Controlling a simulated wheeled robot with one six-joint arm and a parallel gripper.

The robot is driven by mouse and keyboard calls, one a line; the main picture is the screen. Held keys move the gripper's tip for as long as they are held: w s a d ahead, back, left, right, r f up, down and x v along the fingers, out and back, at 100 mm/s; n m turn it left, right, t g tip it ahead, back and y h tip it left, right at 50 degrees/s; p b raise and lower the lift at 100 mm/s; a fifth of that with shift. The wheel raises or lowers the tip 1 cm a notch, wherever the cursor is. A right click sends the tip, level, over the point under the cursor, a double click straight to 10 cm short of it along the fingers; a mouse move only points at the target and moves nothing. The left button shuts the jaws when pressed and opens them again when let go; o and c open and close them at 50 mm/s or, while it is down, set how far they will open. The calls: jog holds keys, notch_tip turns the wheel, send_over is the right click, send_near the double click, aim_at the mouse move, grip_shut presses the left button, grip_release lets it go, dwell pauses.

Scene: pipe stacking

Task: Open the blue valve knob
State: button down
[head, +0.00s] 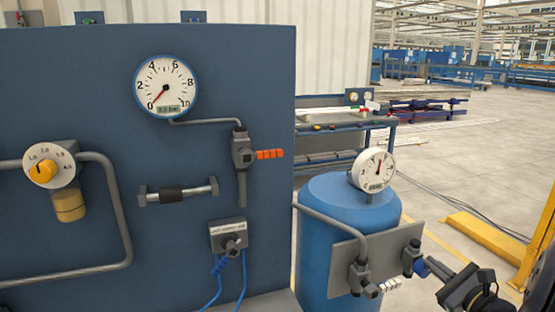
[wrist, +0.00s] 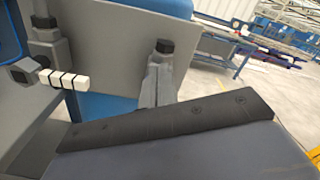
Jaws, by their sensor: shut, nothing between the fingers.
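The blue valve knob (head: 420,268) sits on the right-hand valve (head: 411,255) of the grey plate in front of the blue tank. My gripper (head: 434,265) comes in from the lower right, its tip shut and right beside the knob. I cannot tell whether they touch. In the wrist view the dark body of my gripper (wrist: 170,122) fills the foreground and hides the knob. The upper part of the right-hand valve (wrist: 160,75) shows just beyond it.
A valve with a white handle (head: 390,284) is left of the blue one; the handle also shows in the wrist view (wrist: 68,79). The blue tank (head: 330,200) carries a round gauge (head: 373,170). A blue panel (head: 80,100) stands at left. Floor is open at right.

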jog(key=shift+f+b, duration=0.3)
jog(key=shift+b, duration=0.05)
dwell(0.4)
jog(key=shift+s+a+f+b, duration=0.2)
jog(key=shift+a+b, duration=0.15)
jog(key=shift+b, duration=0.3)
jog(key=shift+s+a+f+b, duration=0.15)
jog(key=shift+a+b, duration=0.15)
jog(key=shift+b, duration=0.3)
jog(key=shift+a+r, duration=0.1)
jog(key=shift+r, duration=0.1)
jog(key=shift+a+r, duration=0.15)
jog(key=shift+r, duration=0.05)
jog(key=v, duration=0.6)
